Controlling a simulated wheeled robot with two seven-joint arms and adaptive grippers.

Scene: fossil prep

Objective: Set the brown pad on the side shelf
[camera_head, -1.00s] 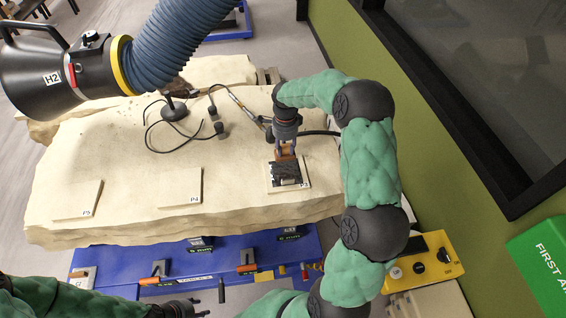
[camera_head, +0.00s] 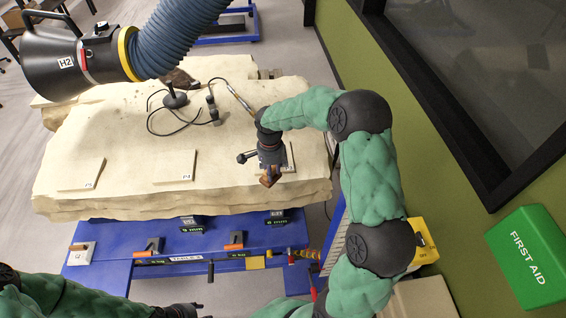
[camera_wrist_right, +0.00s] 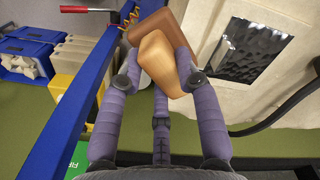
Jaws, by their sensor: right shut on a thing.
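The brown pad (camera_head: 270,178) is a small tan-brown block in my right gripper (camera_head: 269,168), above the front right part of the pale stone slab (camera_head: 120,145). I cannot tell for sure which surface is the side shelf.
Pale tiles (camera_head: 82,174) lie on the slab; a dark glossy piece (camera_wrist_right: 240,58) rests beside the gripper in the wrist view. A blue bench (camera_head: 115,268) with tools stands in front. A blue hose (camera_head: 180,35) hangs above. A yellow box (camera_head: 425,245) is at right, near the green wall.

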